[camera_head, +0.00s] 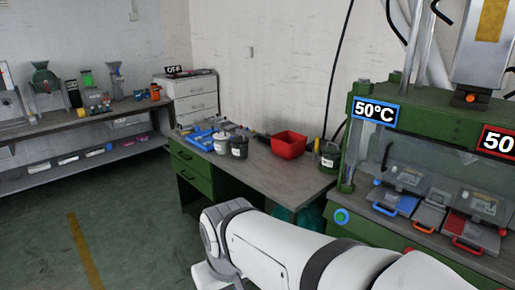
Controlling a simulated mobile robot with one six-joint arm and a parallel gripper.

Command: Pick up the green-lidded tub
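A dark tub (330,154) with a pale label and what looks like a dark green lid stands at the right end of the desk, close to the green press. A dark grey tub (239,147) and a white tub (221,143) stand together further left on the same desk (280,174). Their lid colours are hard to tell at this size. My arm's white links cross the lower part of the view, in front of the desk. My gripper is not in view.
A red bin (289,145) stands between the tubs. A blue tray (201,137) lies at the desk's left. The green press (348,165) stands right of the desk. The desk's front right surface is clear. A shelf bench (75,122) stands far left, with open floor before it.

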